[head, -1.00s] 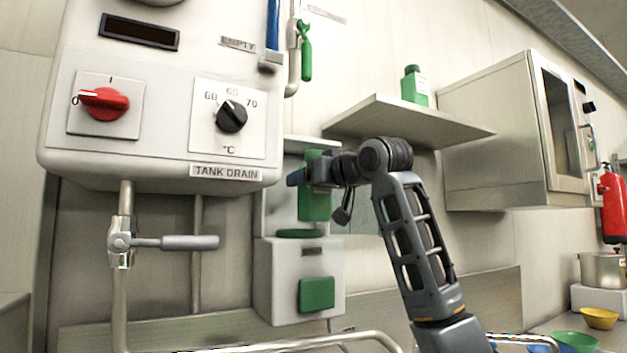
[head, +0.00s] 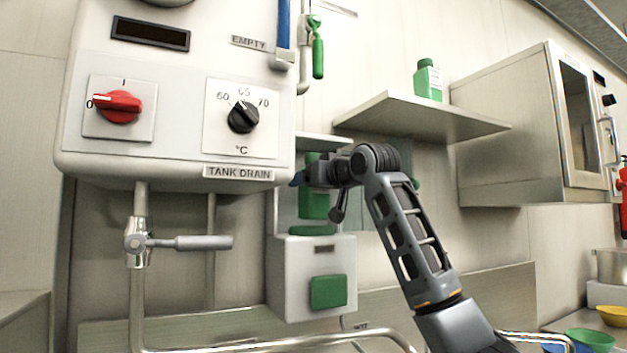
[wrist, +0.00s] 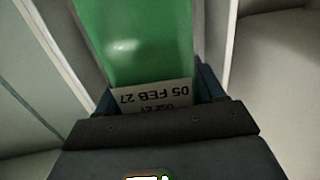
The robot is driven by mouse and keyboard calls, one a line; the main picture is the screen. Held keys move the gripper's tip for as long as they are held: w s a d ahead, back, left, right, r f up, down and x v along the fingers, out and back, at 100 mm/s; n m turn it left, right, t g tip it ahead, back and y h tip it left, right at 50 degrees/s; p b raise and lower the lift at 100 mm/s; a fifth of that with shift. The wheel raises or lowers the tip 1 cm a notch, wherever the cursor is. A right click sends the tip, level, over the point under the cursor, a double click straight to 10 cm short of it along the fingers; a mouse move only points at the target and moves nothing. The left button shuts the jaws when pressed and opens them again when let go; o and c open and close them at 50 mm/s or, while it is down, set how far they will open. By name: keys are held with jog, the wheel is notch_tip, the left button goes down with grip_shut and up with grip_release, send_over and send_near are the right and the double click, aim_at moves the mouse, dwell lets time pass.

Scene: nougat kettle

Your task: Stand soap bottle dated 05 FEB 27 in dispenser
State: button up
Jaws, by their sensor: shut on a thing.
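The green soap bottle (head: 314,206) is held upright by my gripper (head: 304,179), in front of the wall below the tank's right side. In the wrist view the bottle (wrist: 140,45) fills the space between the jaws, and its pale label reads 05 FEB 27, upside down. The dispenser (head: 288,280) is a white wall box with a green front button and a green disc (head: 312,231) on top. The bottle's base is just above the disc in the picture, with a narrow gap. The gripper hides the bottle's upper middle.
Another green bottle (head: 428,84) stands on the wall shelf (head: 420,115). The tank box (head: 180,160), with a red knob and drain valve (head: 185,243), is close on the left. A steel cabinet (head: 505,130) is at right. A metal rail (head: 270,345) runs along the bottom.

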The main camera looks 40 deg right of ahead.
aim_at(322, 196)
jog(key=shift+w+d+f, duration=0.25)
jog(key=shift+w+f, duration=0.55)
jog(key=shift+f+b, duration=0.55)
jog(key=shift+f, duration=0.65)
dwell(0.4)
jog(key=o, duration=1.1)
jog(key=shift+w, duration=0.1)
jog(key=o, duration=0.5)
jog(key=shift+r, duration=0.15)
jog(key=shift+c, duration=0.2)
jog(key=shift+r, duration=0.1)
jog(key=shift+s+a+b, duration=0.15)
jog(key=shift+s+a, duration=0.1)
jog(key=shift+s, duration=1.4)
jog(key=shift+s+a+b, duration=0.15)
jog(key=shift+s+a, duration=0.05)
jog(key=shift+s, duration=1.5)
jog(key=shift+s+a+b, duration=0.15)
jog(key=shift+s+a, duration=0.1)
jog(key=shift+s, duration=1.4)
